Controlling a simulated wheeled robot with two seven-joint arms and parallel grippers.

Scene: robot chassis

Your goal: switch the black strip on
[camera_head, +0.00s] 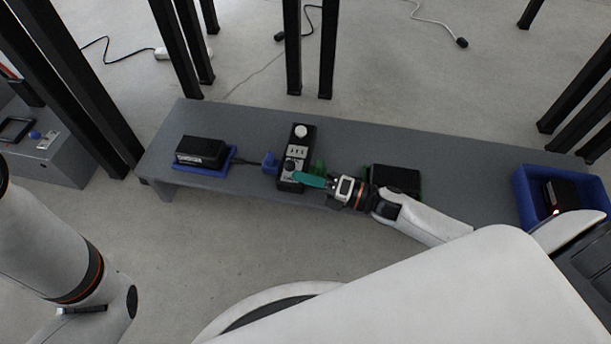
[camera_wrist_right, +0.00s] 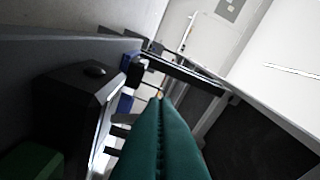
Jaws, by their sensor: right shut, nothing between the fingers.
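The black strip (camera_head: 297,158) lies across the grey bench, with a white round part at its far end, a pale socket area in the middle and a dark knob-like part nearer me. My right gripper (camera_head: 299,178) has teal fingers pressed together and empty, at the strip's near end. Contact is not clear. In the right wrist view the shut fingers (camera_wrist_right: 160,105) point forward beside a black box-shaped body (camera_wrist_right: 72,110) with a small dark button on top, probably the strip. The switch state cannot be told. My left gripper is out of view.
On the grey bench (camera_head: 440,150), a blue block (camera_head: 270,162) and a green block (camera_head: 318,166) flank the strip. A black box (camera_head: 202,150) sits on a blue tray (camera_head: 229,163). Another black box (camera_head: 395,179) is right of my gripper. A blue bin (camera_head: 524,197) stands far right.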

